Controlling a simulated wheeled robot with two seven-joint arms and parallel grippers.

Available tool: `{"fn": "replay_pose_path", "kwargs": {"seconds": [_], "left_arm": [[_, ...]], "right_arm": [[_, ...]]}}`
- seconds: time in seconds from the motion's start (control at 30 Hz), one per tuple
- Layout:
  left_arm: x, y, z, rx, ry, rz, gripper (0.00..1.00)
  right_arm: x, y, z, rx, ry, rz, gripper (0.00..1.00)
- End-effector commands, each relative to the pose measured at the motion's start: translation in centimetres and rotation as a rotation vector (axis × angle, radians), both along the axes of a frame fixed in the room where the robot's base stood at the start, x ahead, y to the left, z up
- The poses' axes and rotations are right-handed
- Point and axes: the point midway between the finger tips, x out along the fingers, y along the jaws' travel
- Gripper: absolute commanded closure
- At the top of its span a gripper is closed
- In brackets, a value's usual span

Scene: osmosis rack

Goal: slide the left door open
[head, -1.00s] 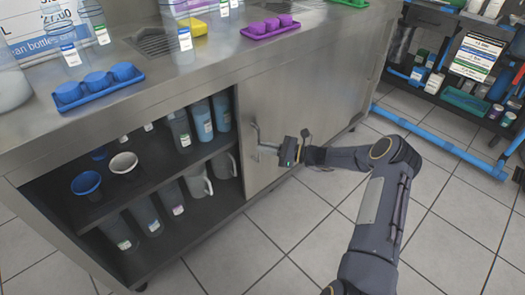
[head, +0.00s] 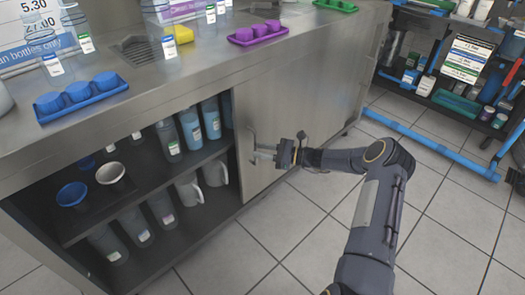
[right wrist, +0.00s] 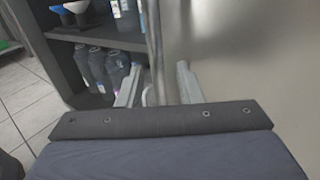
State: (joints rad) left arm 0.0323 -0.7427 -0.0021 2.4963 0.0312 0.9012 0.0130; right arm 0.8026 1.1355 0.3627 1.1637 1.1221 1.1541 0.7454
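The left door (head: 290,110) is a plain metal sliding panel on the cabinet front. It stands partly open, with shelves showing to its left. Its vertical bar handle (head: 252,143) is near the panel's left edge and shows in the right wrist view (right wrist: 154,40). My right gripper (head: 267,154) is at the handle. In the right wrist view its two fingers (right wrist: 157,82) stand apart with the bar between them, nearer the left finger. I cannot tell whether that finger touches the bar. My left gripper is not in view.
The open shelves hold bottles, jugs and funnels (head: 72,194). The counter (head: 190,75) above carries a blue tray (head: 85,103), a purple tray (head: 256,37) and bottles. Tiled floor (head: 265,245) is free in front. A dark rack (head: 425,95) stands at the right.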

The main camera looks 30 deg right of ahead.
Motion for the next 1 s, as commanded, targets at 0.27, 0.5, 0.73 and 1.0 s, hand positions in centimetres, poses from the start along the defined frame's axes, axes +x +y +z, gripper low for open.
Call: {"fn": "replay_pose_path", "kwargs": {"seconds": [0.27, 0.5, 0.73, 1.0], "left_arm": [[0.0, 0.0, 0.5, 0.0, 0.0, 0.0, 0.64], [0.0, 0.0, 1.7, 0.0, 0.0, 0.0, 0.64], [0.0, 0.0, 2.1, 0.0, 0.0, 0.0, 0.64], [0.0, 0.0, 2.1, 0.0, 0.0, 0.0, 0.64]], "right_arm": [[-0.7, -1.1, 0.1, 0.0, 0.001, -0.002, 0.67], [-3.3, -4.3, 0.2, 0.001, 0.001, -0.003, 0.67], [-4.7, -6.0, 0.0, -0.001, 0.001, -0.001, 0.67], [-4.8, -6.1, 0.0, 0.0, 0.0, 0.0, 0.67]]}}
